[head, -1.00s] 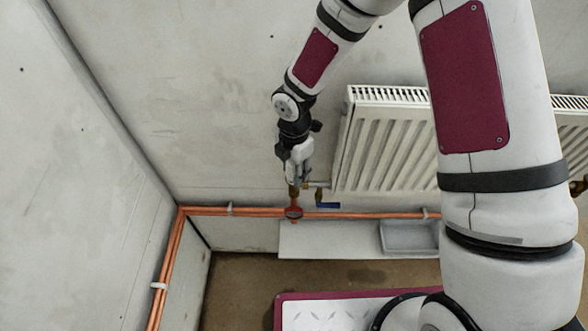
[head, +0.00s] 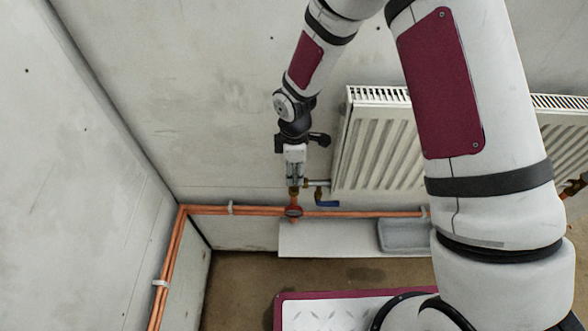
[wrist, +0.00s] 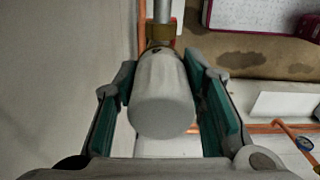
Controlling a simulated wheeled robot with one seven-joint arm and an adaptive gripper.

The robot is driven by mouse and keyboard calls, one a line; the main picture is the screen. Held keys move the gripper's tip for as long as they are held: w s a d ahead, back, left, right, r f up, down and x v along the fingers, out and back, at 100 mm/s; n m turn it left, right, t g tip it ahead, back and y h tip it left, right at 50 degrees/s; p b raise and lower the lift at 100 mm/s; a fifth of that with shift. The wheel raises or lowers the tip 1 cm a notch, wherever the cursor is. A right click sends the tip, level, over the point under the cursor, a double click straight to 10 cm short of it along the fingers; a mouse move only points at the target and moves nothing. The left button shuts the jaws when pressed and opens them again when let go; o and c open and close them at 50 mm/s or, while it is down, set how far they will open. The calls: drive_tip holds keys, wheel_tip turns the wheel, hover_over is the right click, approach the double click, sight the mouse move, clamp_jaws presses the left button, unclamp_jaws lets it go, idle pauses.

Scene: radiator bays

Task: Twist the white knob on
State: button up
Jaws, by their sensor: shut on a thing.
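The white knob (wrist: 162,100) shows large in the middle of the wrist view, in front of a brass fitting (wrist: 161,33) on a grey pipe. My gripper (wrist: 165,88) has its green-padded fingers on both sides of the knob and is shut on it. In the head view my gripper (head: 295,180) reaches down to the valve at the lower left corner of the radiator (head: 385,150). The knob is mostly hidden by the fingers there.
Copper pipes (head: 360,214) run along the wall below, with a red round part (head: 293,211) under the gripper. A grey tray (head: 404,248) lies on a white ledge (head: 320,250) to the right.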

drive_tip(key=m, duration=0.3)
drive_tip(key=shift+s+m, duration=0.1)
drive_tip(key=shift+m, duration=0.3)
drive_tip(key=o, duration=2.2)
drive_tip(key=shift+o, duration=0.2)
drive_tip(key=shift+r, duration=0.1)
drive_tip(key=shift+r+p, duration=1.15)
drive_tip(key=shift+r, duration=2.8)
